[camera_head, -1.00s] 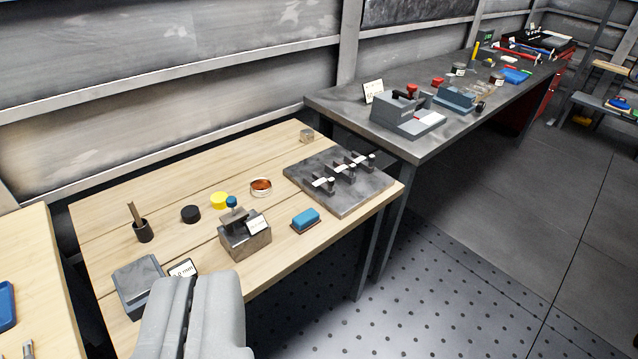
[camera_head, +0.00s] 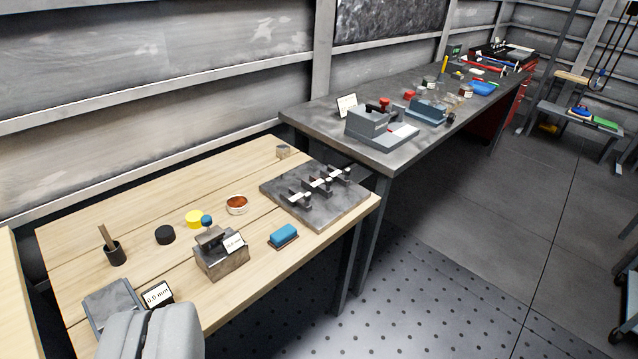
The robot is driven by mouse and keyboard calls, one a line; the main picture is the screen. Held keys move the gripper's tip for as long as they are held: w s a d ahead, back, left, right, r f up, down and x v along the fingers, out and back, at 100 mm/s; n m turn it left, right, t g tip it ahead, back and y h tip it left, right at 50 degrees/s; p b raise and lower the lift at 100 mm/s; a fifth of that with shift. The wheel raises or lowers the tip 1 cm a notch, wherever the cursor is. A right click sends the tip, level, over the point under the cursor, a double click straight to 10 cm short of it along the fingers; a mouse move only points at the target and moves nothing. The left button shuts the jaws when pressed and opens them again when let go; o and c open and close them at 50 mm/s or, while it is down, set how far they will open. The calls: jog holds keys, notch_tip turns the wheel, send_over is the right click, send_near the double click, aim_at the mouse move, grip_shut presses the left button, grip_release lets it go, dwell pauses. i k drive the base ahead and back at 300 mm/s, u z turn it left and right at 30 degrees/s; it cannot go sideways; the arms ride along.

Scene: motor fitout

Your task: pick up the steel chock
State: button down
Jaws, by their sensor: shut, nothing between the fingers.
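I cannot tell for sure which piece is the steel chock. A larger steel block (camera_head: 222,258) with a blue knob and a white label stands near the bench's front edge. My gripper (camera_head: 155,318), light grey and rounded, shows at the bottom left over the bench's front corner. It is shut and empty, in front of and apart from both blocks.
A dark plate (camera_head: 318,207) with several clamps lies on the bench's right end. A blue pad (camera_head: 283,236), a yellow disc (camera_head: 195,219), a black disc (camera_head: 165,235) and a copper-filled dish (camera_head: 237,204) lie nearby. A grey bench (camera_head: 390,160) stands beyond; perforated floor (camera_head: 430,290) is clear.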

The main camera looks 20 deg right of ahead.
aim_at(337, 175)
jog(key=k, duration=1.3)
jog(key=z, duration=0.55)
jog(key=i, duration=1.1)
jog(key=z, duration=0.8)
jog(key=i, duration=1.35)
jog(key=u, duration=0.35)
jog(key=i, duration=1.2)
jog(key=u, duration=0.95)
jog(key=i, duration=0.6)
jog(key=u, duration=0.3)
jog(key=k, duration=0.4)
jog(key=u, duration=0.05)
